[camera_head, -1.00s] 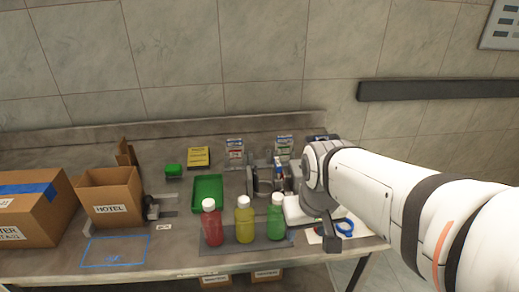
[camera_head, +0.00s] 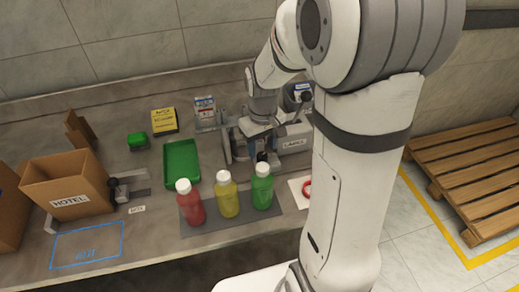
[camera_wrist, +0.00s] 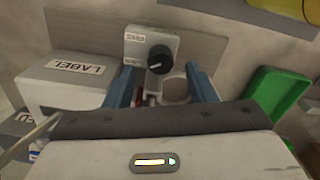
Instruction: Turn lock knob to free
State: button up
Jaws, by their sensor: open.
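The lock knob (camera_wrist: 160,60) is black and round, with a pale pointer mark. It sits on a grey plate (camera_wrist: 138,47) with a small label in the wrist view. My gripper (camera_wrist: 160,72) is open, with its two blue fingers apart on the left and right of the knob as seen in that view. The knob appears beyond the fingertips, and I see no contact. In the head view my gripper (camera_head: 262,140) is over the feeder fixture (camera_head: 232,143) on the bench; the knob cannot be made out there.
The white LABEL box (camera_wrist: 75,82) stands left of the fingers in the wrist view, and a green tray (camera_wrist: 275,100) right. In the head view, red (camera_head: 190,205), yellow (camera_head: 227,197) and green (camera_head: 262,188) bottles stand in front of the fixture. A HOTEL carton (camera_head: 68,188) is at left.

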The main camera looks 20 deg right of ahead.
aim_at(262, 155)
jog(key=shift+f, duration=1.5)
jog(key=shift+c, duration=0.3)
jog(key=c, duration=0.9)
